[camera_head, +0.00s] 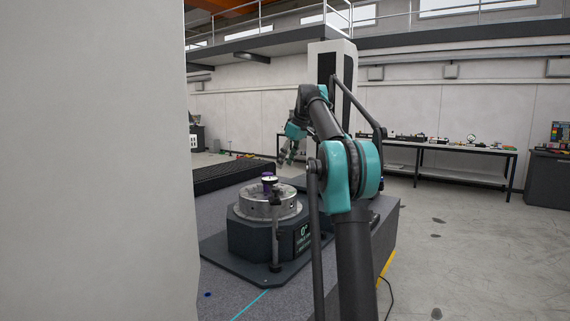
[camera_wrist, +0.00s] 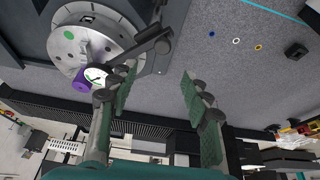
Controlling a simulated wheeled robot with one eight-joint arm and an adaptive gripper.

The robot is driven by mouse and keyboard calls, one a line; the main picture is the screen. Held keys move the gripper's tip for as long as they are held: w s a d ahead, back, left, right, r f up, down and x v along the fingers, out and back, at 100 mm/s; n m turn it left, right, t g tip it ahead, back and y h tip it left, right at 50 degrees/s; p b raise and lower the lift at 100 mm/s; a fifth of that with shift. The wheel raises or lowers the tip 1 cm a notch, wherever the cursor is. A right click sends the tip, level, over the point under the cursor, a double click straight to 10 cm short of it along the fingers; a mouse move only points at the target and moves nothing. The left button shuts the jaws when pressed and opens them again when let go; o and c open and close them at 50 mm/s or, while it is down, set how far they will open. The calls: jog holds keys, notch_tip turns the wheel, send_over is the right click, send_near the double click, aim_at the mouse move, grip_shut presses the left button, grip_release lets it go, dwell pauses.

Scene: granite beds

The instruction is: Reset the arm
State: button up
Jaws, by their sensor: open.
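My gripper (camera_head: 289,154) hangs at the end of my bent teal and dark grey arm, above and behind the round metal table in the head view. In the wrist view, my gripper (camera_wrist: 157,80) has its two green-padded fingers spread apart. Only grey granite surface shows between the fingertips, and nothing is held. The left finger overlaps the view of a dial gauge (camera_wrist: 97,76) and the round metal table, but I cannot tell how far apart they are in depth.
The round metal table (camera_head: 262,206) stands on a dark base on the granite bed (camera_head: 215,215), with a purple part (camera_head: 268,179) on top. A white wall or panel (camera_head: 90,160) blocks the left. A workbench (camera_head: 440,146) stands along the back right. Floor at right is mostly clear.

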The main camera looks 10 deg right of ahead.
jog(key=s+f+m+h, duration=0.1)
jog(key=s+f+m, duration=0.3)
jog(key=s+f, duration=1.6)
jog(key=s+f+m+t+h, duration=0.1)
jog(key=s+f+m, duration=0.4)
jog(key=s+f, duration=1.6)
jog(key=s+h, duration=0.1)
jog(key=s, duration=0.4)
jog(key=shift+s+f, duration=0.25)
jog(key=shift+f, duration=0.05)
